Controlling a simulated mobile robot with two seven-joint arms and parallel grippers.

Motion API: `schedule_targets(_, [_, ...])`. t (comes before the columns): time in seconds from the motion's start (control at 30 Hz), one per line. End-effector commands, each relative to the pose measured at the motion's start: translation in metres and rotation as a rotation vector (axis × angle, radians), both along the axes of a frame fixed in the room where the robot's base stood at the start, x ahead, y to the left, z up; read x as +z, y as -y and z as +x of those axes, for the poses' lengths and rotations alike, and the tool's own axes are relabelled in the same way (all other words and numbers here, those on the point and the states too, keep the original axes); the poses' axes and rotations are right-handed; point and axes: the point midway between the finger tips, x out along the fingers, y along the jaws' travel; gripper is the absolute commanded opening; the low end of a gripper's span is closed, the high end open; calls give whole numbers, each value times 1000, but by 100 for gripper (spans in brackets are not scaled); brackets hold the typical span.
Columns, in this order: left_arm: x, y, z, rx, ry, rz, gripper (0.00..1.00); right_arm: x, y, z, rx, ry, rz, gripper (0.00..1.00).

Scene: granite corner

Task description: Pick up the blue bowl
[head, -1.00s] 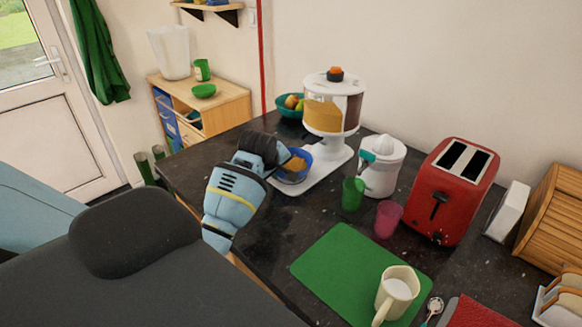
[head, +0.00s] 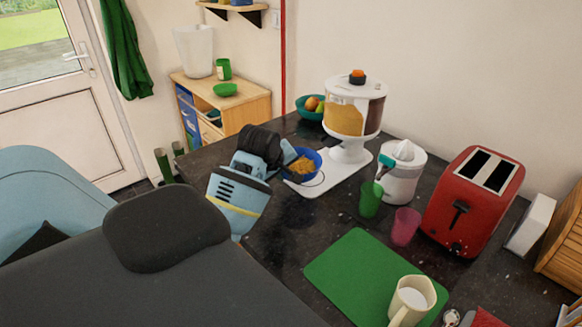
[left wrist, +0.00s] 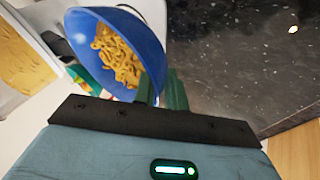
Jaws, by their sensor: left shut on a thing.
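The blue bowl (head: 316,160) holds yellow-brown cereal pieces and is beside the cereal dispenser (head: 356,108), over the edge of its white base (head: 340,188). My left gripper (head: 287,157) is shut on the bowl's near left rim. In the left wrist view the green fingers (left wrist: 163,92) grip the rim of the bowl (left wrist: 150,48), with the cereal inside. The bowl appears slightly above the base, where a dark ring shows below it. My right gripper is not in view.
A green cup (head: 370,200), a pink cup (head: 405,226), a white juicer (head: 401,175) and a red toaster (head: 472,205) stand to the right. A teal fruit bowl (head: 309,108) is behind. The dark counter in front (head: 300,225) is clear.

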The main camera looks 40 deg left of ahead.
Motion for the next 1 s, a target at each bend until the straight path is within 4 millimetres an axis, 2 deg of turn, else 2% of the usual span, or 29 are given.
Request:
schedule_targets(0.3, [6,9,-56,1,3,1,0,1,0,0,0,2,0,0])
schedule_targets(0.5, [8,14,-82,1,2,0,0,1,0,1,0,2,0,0])
schedule_targets(0.7, [10,16,-96,1,2,0,0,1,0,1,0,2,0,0])
schedule_targets(1.0, [10,16,-100,0,2,1,0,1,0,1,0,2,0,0])
